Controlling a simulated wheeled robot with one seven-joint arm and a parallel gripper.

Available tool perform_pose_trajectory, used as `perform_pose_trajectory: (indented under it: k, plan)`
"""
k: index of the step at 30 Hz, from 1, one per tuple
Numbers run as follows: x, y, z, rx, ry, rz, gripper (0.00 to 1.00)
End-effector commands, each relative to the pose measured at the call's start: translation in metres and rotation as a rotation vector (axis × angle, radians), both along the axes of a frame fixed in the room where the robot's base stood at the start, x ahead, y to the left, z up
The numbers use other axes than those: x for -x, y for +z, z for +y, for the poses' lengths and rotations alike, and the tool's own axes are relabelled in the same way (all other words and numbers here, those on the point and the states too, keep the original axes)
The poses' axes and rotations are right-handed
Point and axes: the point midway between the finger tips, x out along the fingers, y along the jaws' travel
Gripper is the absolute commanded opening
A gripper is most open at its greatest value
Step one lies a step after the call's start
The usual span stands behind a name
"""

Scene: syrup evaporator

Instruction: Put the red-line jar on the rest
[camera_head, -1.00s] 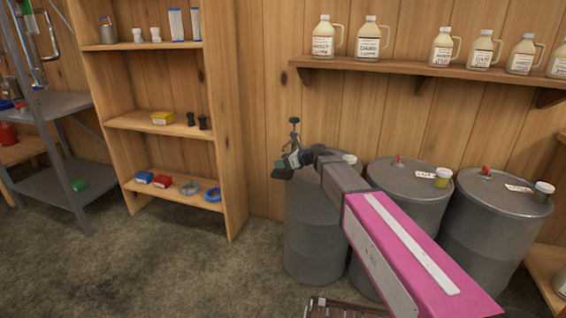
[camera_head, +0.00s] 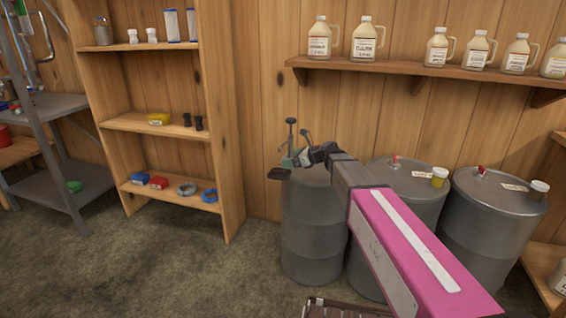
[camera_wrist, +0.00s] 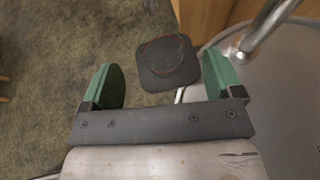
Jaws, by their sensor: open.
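My gripper (camera_wrist: 162,76) is open, with its two green fingers apart and nothing clasped between them. It also shows in the head view (camera_head: 291,160), small, above the left barrel's left edge. Just beyond the fingertips in the wrist view is a dark square pad (camera_wrist: 165,82), seen from above; it also shows in the head view (camera_head: 279,173) and may be the rest. A faint round, partly reddish outline (camera_wrist: 168,55) shows on the pad. It could be a clear jar with a red line, but I cannot tell for sure.
Grey barrels (camera_head: 316,235) stand along the wall; small white-lidded jars (camera_head: 440,176) sit on the two right ones. A metal post (camera_head: 291,134) rises by my gripper, and a metal tube (camera_wrist: 268,25) is close at right. A wooden shelf (camera_head: 160,122) stands left.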

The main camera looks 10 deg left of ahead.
Motion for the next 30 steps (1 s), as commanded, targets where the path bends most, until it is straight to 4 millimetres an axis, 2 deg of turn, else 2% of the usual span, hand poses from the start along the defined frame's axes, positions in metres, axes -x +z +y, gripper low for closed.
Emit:
perform_pose_trajectory:
  k: [4, 11, 30]
  plan:
    - [0.008, 0.011, -0.026, 0.0, -0.002, -0.001, 0.86]
    - [0.012, 0.02, -0.048, 0.0, 0.0, 0.0, 0.86]
    - [0.012, 0.022, -0.051, 0.0, 0.001, 0.0, 0.86]
